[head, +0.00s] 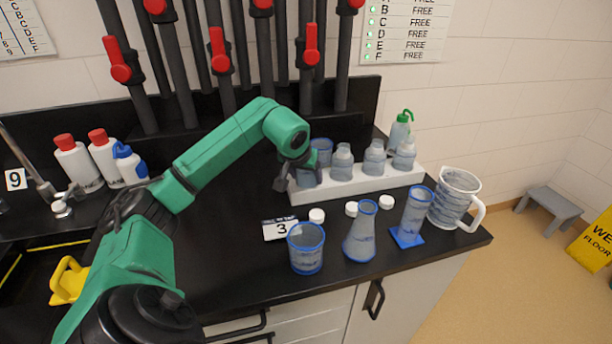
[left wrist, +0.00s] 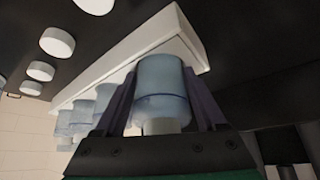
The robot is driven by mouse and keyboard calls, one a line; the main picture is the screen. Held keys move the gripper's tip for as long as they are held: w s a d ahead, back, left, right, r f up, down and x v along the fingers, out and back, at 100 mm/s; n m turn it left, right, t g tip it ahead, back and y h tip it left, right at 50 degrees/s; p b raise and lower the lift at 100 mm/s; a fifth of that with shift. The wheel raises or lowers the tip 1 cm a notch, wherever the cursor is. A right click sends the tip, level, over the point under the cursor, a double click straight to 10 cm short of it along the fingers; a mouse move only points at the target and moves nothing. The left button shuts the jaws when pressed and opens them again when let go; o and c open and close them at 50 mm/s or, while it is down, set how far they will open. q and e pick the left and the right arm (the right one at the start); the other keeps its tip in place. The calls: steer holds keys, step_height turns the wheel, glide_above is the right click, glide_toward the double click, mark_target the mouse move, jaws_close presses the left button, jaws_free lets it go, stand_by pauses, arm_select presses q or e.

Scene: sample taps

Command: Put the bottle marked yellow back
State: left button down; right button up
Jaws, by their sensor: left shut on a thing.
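My left gripper (head: 297,178) is at the left end of a white rack (head: 365,184). In the left wrist view its fingers (left wrist: 163,100) are shut on a clear bluish bottle (left wrist: 163,78); no yellow mark shows on it. The held bottle is at the rack's end, partly hidden in the head view, and I cannot tell whether it rests in the rack. Three more clear bottles stand in the rack to the right: one beside the gripper (head: 342,162), a middle one (head: 374,160) and a right one (head: 404,155). My right gripper is not in view.
In front of the rack stand a blue-rimmed beaker (head: 306,250), a conical flask (head: 361,233), a cylinder (head: 414,215) and a jug (head: 454,200). White caps (head: 316,215) and a card marked 3 (head: 280,229) lie nearby. Red-handled taps (head: 219,50) rise behind.

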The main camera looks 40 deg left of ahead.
arm_select(q)
jaws_free()
steer(key=shift+s+d+f, duration=0.15)
steer(key=shift+d+f, duration=0.05)
steer(key=shift+f, duration=0.2)
steer(key=shift+s+d+f, duration=0.1)
steer(key=shift+d+f, duration=0.05)
steer(key=shift+f, duration=0.25)
steer(key=shift+r, duration=0.1)
steer(key=w+a+r+v, duration=0.1)
steer(key=v, duration=1.1)
steer(key=shift+r+p, duration=0.25)
steer(key=shift+p, duration=0.05)
steer(key=shift+s, duration=0.1)
